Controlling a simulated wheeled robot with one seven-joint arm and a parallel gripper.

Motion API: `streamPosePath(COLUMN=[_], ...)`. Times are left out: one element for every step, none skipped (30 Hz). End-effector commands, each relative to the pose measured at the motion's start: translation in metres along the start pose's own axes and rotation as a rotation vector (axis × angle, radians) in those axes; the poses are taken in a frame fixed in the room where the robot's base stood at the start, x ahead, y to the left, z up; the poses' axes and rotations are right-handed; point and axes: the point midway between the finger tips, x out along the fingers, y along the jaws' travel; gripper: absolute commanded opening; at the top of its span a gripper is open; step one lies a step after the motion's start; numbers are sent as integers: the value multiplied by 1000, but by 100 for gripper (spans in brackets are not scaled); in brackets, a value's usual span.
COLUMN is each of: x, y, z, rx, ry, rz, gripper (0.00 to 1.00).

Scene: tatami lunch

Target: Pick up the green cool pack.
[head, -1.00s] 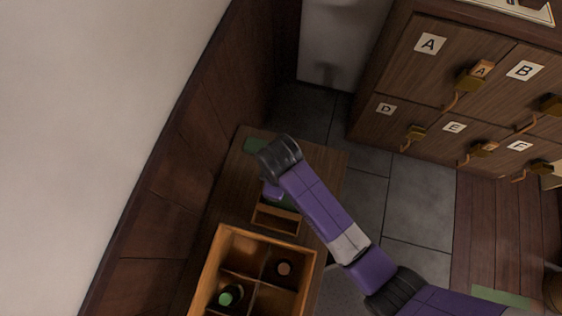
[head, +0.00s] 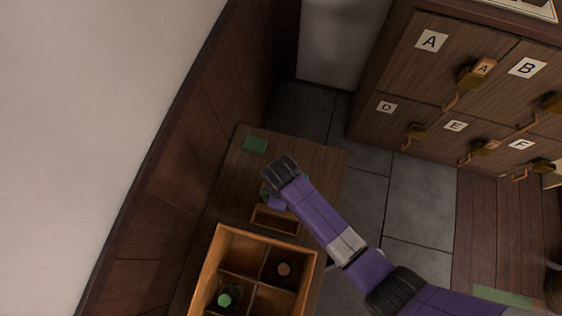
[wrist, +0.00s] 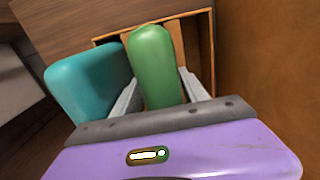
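The green cool pack (wrist: 154,66) is a rounded bar in the middle of the wrist view, in front of a small wooden holder. My gripper (wrist: 160,72) has one finger on either side of it, with narrow gaps visible beside the pack; I see no clear grip. A wider teal pack (wrist: 86,84) is just left of the left finger. In the head view my gripper (head: 277,203) is low over the small wooden holder (head: 275,221), and my wrist hides most of the packs there.
A flat green piece (head: 255,144) lies at the table's (head: 225,190) far end. A divided wooden crate (head: 222,262) with bottles stands nearer, beside the holder. A wall (head: 160,190) borders the table on the left. Lettered lockers (head: 400,75) stand at the upper right.

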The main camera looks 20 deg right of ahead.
Motion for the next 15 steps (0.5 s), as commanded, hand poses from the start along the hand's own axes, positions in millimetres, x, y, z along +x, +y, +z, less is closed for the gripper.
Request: streamPosePath(x=[-1,-1,-1,-1,-1,-1,-1,-1,-2,-2,-2,-2,-2,-2,-2], y=[0,0,0,0,0,0,0,0,0,0,0,0,0,0,0], z=[0,0,0,0,0,0,0,0,-1,-1,-1,-1,-1,-1,-1], rx=[-1,-1,-1,-1,-1,-1,-1,-1,-1,-1,-1,-1,-1,-1,-1], ry=[0,0,0,0,0,0,0,0,0,0,0,1,1,1,1], rz=[0,0,0,0,0,0,0,0,0,1,1,1,1,1,1], gripper=[40,34,26,20,14,6,0,0,0,0,0,0,0,0,0])
